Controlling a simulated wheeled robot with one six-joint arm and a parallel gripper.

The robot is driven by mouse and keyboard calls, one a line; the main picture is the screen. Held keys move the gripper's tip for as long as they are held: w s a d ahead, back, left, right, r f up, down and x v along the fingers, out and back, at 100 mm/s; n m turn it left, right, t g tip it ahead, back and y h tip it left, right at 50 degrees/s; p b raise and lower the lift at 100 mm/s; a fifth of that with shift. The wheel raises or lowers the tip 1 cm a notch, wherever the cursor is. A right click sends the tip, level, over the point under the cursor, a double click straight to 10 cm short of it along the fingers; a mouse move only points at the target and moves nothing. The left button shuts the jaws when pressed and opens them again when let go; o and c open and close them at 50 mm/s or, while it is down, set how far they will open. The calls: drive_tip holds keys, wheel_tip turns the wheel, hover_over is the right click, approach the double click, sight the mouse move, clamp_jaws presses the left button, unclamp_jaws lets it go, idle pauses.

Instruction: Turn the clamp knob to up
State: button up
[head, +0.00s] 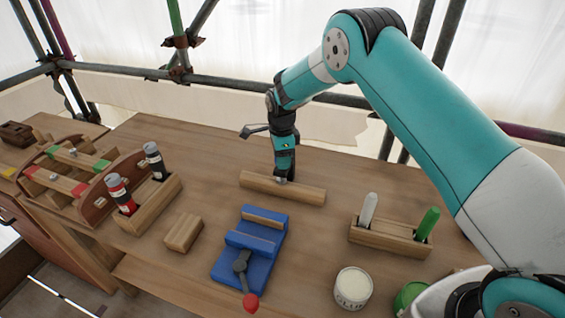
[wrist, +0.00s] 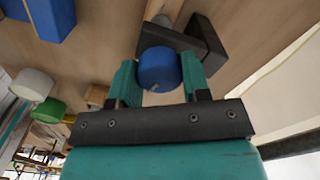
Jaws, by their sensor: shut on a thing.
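A round blue knob (wrist: 159,69) sits between my gripper's two teal fingers in the wrist view, with a dark angular piece (wrist: 196,40) close behind it. My gripper (head: 284,172) is shut on this knob, fingers pointing down, over the long wooden bar (head: 262,190) in the head view. The knob is not clearly visible in the head view. A blue vise (head: 235,268) stands in front of the bar. Its dark lever (head: 241,266) ends in a red ball (head: 251,303) at the front, apart from my gripper. Which way the blue knob points cannot be told.
A wooden rack (head: 150,206) with two bottles and a small block (head: 184,232) stand left of the vise. A holder (head: 388,240) with white and green sticks, a white can (head: 352,289) and a green can (head: 408,297) stand right. Scaffold poles run behind the bench.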

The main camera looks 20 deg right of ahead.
drive_tip(key=n+b, duration=0.2)
drive_tip(key=n, duration=0.4)
drive_tip(key=shift+f+n+b, duration=0.1)
drive_tip(key=shift+n+b, duration=0.2)
drive_tip(key=shift+b, duration=0.05)
drive_tip(key=n+b, duration=0.1)
drive_tip(key=n, duration=0.2)
drive_tip(key=shift+n, duration=0.3)
drive_tip(key=n, duration=0.3)
drive_tip(key=shift+s+n+b, duration=0.1)
drive_tip(key=shift+n+b, duration=0.2)
drive_tip(key=n+b, duration=0.1)
drive_tip(key=n, duration=1.2)
drive_tip(key=shift+n, duration=0.3)
drive_tip(key=n, duration=1.1)
drive_tip(key=shift+b, duration=0.3)
drive_tip(key=n, duration=1)
drive_tip(key=shift+n, duration=0.4)
drive_tip(key=n, duration=0.6)
